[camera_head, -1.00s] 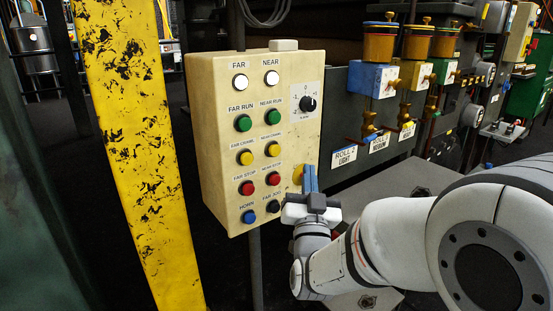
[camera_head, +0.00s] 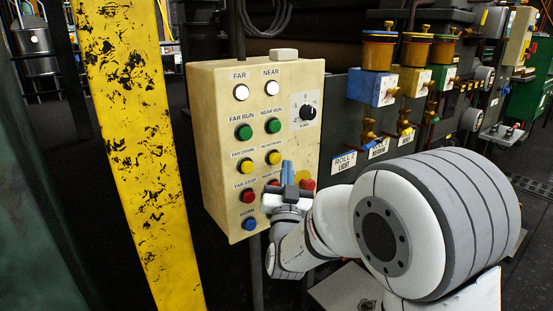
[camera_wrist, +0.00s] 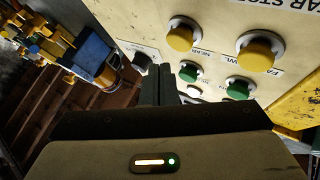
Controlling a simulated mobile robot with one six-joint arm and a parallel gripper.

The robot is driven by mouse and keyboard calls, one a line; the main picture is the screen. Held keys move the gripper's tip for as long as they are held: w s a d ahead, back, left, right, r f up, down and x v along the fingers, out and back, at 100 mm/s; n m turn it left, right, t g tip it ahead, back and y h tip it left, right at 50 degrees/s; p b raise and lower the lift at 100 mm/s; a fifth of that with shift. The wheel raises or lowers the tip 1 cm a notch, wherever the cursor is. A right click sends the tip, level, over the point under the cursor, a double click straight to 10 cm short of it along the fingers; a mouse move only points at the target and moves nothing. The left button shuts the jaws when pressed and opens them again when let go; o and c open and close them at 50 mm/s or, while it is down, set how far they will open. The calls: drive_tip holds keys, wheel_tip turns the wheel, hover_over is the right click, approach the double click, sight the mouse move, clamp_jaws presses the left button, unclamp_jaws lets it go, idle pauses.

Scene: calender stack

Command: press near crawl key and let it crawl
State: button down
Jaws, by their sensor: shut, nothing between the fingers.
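The near crawl key is a yellow button (camera_head: 274,157) in the right column of the cream control box (camera_head: 215,150). It also shows as the left yellow button in the wrist view (camera_wrist: 182,36). My gripper (camera_head: 287,164) is shut and empty, its blue-looking fingers pointing up in front of the panel, just below and right of that key. In the wrist view the fingertips (camera_wrist: 173,66) lie below the key in the picture. I cannot tell whether they touch the panel; the key looks uncovered.
The far crawl button (camera_head: 245,166) is left of the key, and the green near run button (camera_head: 273,126) is above it. A red knob (camera_head: 308,184) sits right of my fingers. A yellow post (camera_head: 135,130) stands left of the box; valves (camera_head: 377,85) stand right.

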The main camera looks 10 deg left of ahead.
drive_tip(key=shift+w+a, duration=0.4)
drive_tip(key=shift+a, duration=0.05)
drive_tip(key=shift+w+a+f+b, duration=0.1)
drive_tip(key=shift+b, duration=0.3)
idle(1.5)
drive_tip(key=shift+w+a, duration=0.15)
drive_tip(key=shift+a, duration=0.05)
